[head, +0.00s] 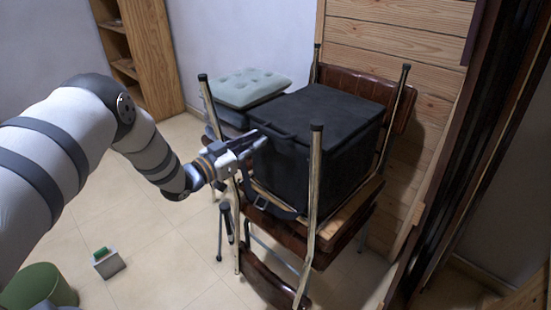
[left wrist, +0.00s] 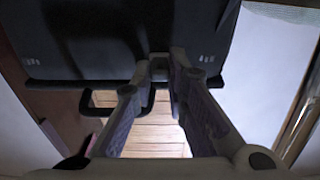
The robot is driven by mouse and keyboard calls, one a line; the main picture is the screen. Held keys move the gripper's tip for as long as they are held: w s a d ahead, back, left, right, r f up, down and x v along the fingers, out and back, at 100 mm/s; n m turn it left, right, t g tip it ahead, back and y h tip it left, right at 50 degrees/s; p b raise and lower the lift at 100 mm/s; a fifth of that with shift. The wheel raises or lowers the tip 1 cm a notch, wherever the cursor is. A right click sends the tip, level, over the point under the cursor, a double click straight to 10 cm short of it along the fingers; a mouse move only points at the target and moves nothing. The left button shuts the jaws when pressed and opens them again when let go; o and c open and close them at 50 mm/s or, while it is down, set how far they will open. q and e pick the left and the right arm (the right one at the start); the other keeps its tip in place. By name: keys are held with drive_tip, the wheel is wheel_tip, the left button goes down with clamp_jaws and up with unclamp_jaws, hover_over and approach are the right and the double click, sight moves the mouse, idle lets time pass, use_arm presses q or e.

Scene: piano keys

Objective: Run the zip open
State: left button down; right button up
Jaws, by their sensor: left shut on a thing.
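A black box-shaped bag (head: 335,108) with a flat lid sits on stacked, upturned chairs. My left gripper (head: 258,143) reaches in from the left, with its fingertips at the bag's upper left edge. In the left wrist view the fingertips (left wrist: 162,62) come together at the lid edge of the bag (left wrist: 120,35). They are shut on a small dark piece there, apparently the zip pull, mostly hidden between them. The zip line itself cannot be made out. A black loop handle (left wrist: 88,107) shows just beside the fingers. My right gripper is not in view.
The chairs' metal legs (head: 314,185) stand up close around the bag. A grey-green cushion (head: 246,88) lies behind my gripper. A wooden plank wall (head: 395,48) is close behind the bag.

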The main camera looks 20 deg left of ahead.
use_arm(q)
drive_tip(key=a, duration=0.1)
drive_tip(key=w+a, duration=0.1)
drive_tip(key=a, duration=0.1)
drive_tip(key=a+b, duration=0.1)
drive_tip(key=shift+w+a, duration=0.15)
drive_tip(key=shift+w, duration=0.1)
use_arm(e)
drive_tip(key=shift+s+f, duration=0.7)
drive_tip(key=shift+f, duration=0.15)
use_arm(q)
drive_tip(key=c, duration=1.6)
unclamp_jaws()
drive_tip(key=shift+a, duration=0.15)
drive_tip(key=v, duration=1.2)
